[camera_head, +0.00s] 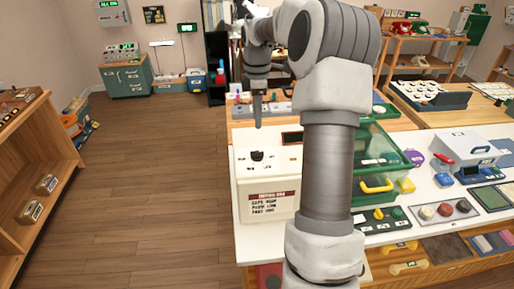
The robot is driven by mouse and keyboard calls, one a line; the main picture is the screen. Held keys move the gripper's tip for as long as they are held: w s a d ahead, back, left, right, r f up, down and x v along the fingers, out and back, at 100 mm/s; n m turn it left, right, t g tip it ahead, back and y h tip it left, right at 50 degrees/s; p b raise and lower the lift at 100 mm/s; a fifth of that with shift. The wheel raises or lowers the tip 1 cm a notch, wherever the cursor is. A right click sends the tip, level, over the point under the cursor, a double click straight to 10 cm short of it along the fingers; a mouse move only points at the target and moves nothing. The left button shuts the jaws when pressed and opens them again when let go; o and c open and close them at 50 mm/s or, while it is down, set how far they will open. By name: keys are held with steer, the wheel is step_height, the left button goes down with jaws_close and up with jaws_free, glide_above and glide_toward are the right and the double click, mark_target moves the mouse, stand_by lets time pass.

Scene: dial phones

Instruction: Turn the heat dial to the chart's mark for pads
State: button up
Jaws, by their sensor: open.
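A cream box (242,200) stands on the near left corner of the white table. A black dial (257,156) sits on its sloping top, with small dark marks around it that are too small to read surely. A chart (272,204) with a dark red header and several short lines of text is on the box's front; its wording is blurred. My gripper (257,122) points down above and behind the dial, apart from it. It is open and seen edge-on, with nothing visible in it. My arm hides the box's right part.
A green clear-sided bin (388,150) with a yellow handle stands right of my arm. A panel with coloured round knobs (445,210) and a grey box (462,143) are farther right. Wooden shelves (40,165) stand at left; the floor between is clear.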

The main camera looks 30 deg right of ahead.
mark_target(257, 152)
step_height(257, 152, down, 12)
steer(key=shift+f+p, duration=0.15)
steer(key=shift+p, duration=0.2)
jaws_close()
